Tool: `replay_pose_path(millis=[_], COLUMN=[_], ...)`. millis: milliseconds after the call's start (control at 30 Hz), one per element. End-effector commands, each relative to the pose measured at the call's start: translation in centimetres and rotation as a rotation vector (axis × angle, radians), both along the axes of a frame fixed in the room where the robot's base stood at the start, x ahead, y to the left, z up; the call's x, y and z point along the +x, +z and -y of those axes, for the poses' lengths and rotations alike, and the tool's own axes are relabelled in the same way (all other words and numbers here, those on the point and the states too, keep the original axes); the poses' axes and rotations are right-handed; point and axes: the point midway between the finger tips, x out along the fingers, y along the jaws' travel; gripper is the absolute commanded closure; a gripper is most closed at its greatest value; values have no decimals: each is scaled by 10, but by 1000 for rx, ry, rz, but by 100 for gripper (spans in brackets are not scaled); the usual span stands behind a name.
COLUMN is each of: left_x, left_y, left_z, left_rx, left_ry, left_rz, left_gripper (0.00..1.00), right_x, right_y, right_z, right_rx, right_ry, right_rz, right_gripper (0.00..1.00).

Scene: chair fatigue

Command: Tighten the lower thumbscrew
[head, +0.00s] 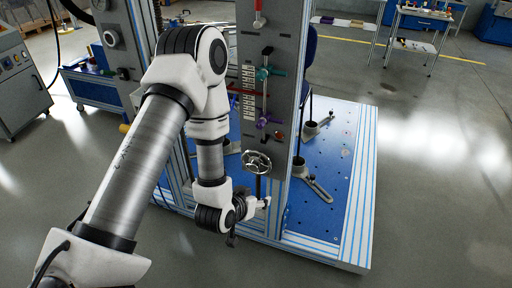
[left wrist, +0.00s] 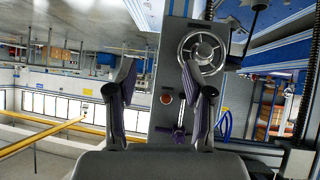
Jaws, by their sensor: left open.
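The lower thumbscrew (head: 264,121) is purple and sits on the grey column (head: 271,150), below a teal thumbscrew (head: 264,73). In the left wrist view, the purple thumbscrew (left wrist: 179,132) shows near the right finger, beyond the gripper. My left gripper (head: 249,218) is low in front of the column, below the handwheel (head: 257,162) and apart from the purple thumbscrew. Its two fingers stand wide apart in the left wrist view (left wrist: 160,76), with nothing held between them. My right gripper is in neither view.
The handwheel (left wrist: 201,50) is close to the right finger in the wrist view. A red-orange button (head: 280,135) sits beside the purple thumbscrew. The blue base plate (head: 330,160) holds metal feet. A grey cabinet (head: 20,85) stands at left; floor at right is clear.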

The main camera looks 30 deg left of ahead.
Motion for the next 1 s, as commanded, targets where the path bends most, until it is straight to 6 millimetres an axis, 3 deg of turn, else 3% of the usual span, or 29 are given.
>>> replay_pose_path(millis=[33,100,200,267,633,967,1000], left_x=[31,54,63,68,129,138,138], left_y=[15,66,115,128,131,130,130], left_z=[-20,-45,-66,-71,-85,-87,-87], left_rx=[2,13,28,33,33,32,32], left_ry=[55,120,180,192,190,190,190], left_rz=[200,435,628,666,663,660,660], left_gripper=[49,49,49,49,49,49,63], right_x=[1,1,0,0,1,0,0], right_y=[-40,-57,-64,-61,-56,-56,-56], right_z=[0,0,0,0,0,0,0], right_rx=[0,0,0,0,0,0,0], right_ry=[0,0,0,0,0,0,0], right_rz=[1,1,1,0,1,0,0], right_gripper=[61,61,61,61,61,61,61])
